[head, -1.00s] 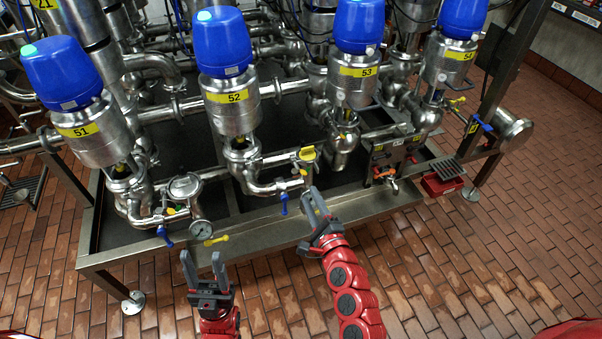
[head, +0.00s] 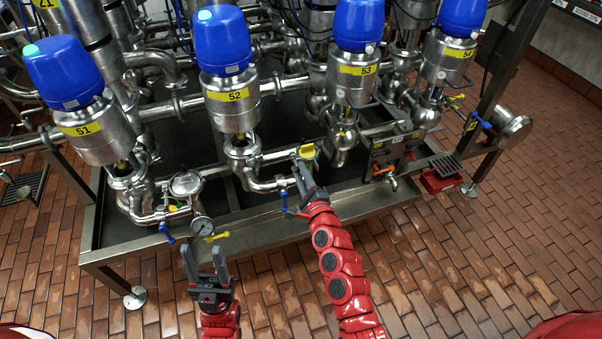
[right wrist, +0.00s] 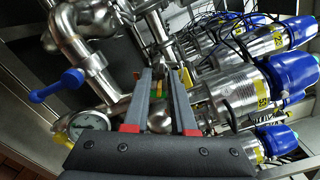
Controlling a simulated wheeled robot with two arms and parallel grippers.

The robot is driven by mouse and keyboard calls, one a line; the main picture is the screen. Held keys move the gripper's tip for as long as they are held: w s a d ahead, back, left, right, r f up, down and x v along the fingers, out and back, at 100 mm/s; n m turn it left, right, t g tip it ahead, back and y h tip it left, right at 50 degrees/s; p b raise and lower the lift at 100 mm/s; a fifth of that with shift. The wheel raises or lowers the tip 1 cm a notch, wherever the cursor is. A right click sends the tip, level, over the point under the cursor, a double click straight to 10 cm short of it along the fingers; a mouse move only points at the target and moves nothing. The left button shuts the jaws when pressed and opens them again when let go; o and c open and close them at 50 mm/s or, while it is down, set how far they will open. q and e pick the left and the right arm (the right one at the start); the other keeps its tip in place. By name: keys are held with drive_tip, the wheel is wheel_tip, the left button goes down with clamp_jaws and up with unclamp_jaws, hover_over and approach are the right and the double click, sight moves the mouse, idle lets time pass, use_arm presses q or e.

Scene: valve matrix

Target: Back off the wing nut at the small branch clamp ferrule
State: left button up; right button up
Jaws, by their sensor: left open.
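I cannot make out the wing nut for certain. Small pipework with a clamp runs below valve 52 in the head view, with a yellow cap (head: 307,151) and a blue lever (head: 284,197) on it. My right gripper (head: 301,170) is at this pipework, just below the yellow cap, and hides part of it. In the right wrist view its two fingers (right wrist: 159,72) stand apart, with a small yellow and green part (right wrist: 158,83) showing beyond them in the gap. Contact cannot be told. My left gripper (head: 203,255) is open and empty, in front of the frame's front rail.
A pressure gauge (head: 202,227) and a yellow handle (head: 217,237) are left of my right gripper. A blue lever (head: 167,232) hangs near the front rail (head: 255,224). Blue-topped valves (head: 228,95) stand behind.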

clamp_jaws()
drive_tip(key=n+b, duration=0.7)
drive_tip(key=n, duration=0.4)
drive_tip(key=shift+f+n, duration=0.15)
drive_tip(key=shift+n, duration=0.15)
drive_tip(key=n+b, duration=0.3)
drive_tip(key=n, duration=0.7)
drive_tip(key=shift+b, duration=0.4)
drive_tip(key=shift+n, duration=0.4)
